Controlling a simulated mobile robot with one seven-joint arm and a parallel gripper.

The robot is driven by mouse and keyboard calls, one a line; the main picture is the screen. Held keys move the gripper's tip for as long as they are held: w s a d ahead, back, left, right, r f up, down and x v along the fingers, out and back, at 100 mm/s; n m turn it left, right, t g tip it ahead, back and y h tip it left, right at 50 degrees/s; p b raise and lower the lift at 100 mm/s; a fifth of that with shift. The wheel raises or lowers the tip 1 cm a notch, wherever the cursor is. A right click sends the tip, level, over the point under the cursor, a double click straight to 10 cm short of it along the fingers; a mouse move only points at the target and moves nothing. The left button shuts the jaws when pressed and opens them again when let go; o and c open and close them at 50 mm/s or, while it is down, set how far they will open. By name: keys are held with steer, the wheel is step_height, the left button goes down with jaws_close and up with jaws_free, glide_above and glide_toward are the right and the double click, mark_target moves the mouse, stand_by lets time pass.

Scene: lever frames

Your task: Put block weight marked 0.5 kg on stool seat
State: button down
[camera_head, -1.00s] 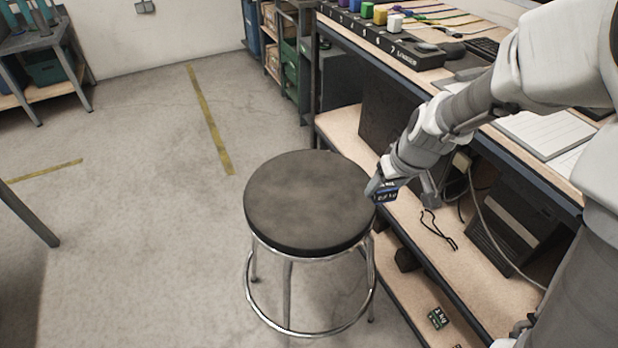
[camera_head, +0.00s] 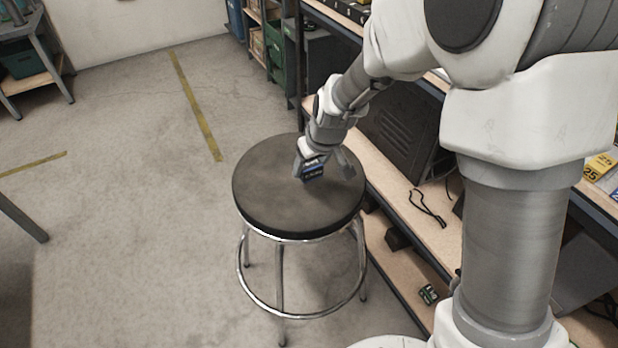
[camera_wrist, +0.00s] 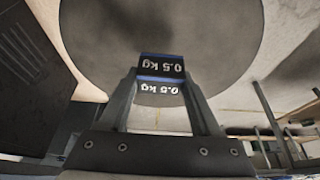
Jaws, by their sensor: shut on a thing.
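The block weight (camera_head: 313,170) is small and dark with a blue band. In the wrist view its faces (camera_wrist: 161,67) read 0.5 kg, upside down in the picture. My gripper (camera_head: 311,166) is shut on it; in the wrist view the two fingers (camera_wrist: 160,95) press its sides. The stool seat (camera_head: 270,200) is a round dark disc on chrome legs. In the head view the block shows against the right middle part of the seat. The seat also fills the top of the wrist view (camera_wrist: 110,35). I cannot tell whether the block touches the seat.
A workbench with a lower wooden shelf (camera_head: 400,190) stands right of the stool. A dark cabinet (camera_head: 402,135) and a black cord (camera_head: 427,207) are on the shelf. A small green block (camera_head: 428,294) lies lower down. The seat's left part is bare, and open floor (camera_head: 120,200) lies left.

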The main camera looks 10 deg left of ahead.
mark_target(309, 177)
steer(key=shift+w+a+f+b, duration=0.15)
steer(key=shift+f+b, duration=0.7)
steer(key=shift+f, duration=1.2)
steer(key=shift+f, duration=0.15)
steer(key=shift+c, duration=0.5)
jaws_free()
